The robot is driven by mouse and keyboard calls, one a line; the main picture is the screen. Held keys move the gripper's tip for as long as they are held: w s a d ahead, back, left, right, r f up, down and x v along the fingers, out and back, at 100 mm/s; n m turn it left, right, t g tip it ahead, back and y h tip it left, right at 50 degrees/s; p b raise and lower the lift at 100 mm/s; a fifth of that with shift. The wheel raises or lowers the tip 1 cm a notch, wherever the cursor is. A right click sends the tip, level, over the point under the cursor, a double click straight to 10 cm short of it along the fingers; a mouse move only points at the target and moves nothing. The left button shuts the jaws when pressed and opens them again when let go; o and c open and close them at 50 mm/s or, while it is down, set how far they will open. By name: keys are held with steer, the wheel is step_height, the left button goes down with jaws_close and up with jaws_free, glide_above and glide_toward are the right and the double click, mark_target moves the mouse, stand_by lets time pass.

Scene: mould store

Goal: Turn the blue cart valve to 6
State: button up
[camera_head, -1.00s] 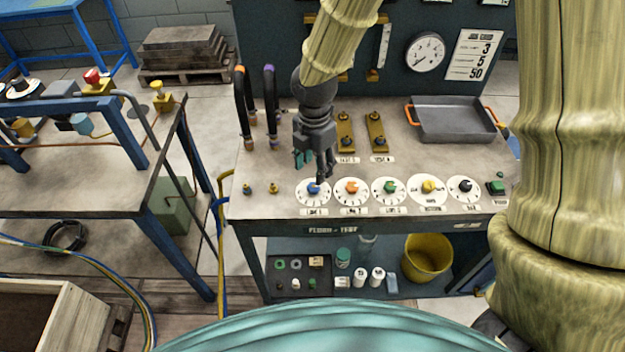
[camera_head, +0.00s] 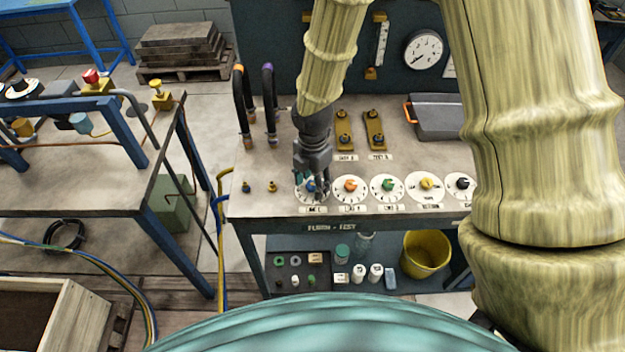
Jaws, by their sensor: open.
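The blue valve knob (camera_head: 311,185) sits on a round white dial at the left end of a row of dials on the front of the cart top (camera_head: 262,209). My gripper (camera_head: 312,194) points down over this dial, with its open fingers at the knob and partly covering it. I cannot tell whether the fingers touch the knob. The dial's numbers and the knob's pointing direction are too small and too covered to read.
An orange knob (camera_head: 350,186), a green knob (camera_head: 388,185) and a yellow knob (camera_head: 427,184) stand to the right. Two small brass fittings are to the left. Black upright hoses (camera_head: 270,105) stand behind on the left. A grey tray (camera_head: 436,118) lies at the back right, partly behind my arm.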

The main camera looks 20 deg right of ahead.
steer(key=c, duration=1.1)
steer(key=shift+o, duration=0.2)
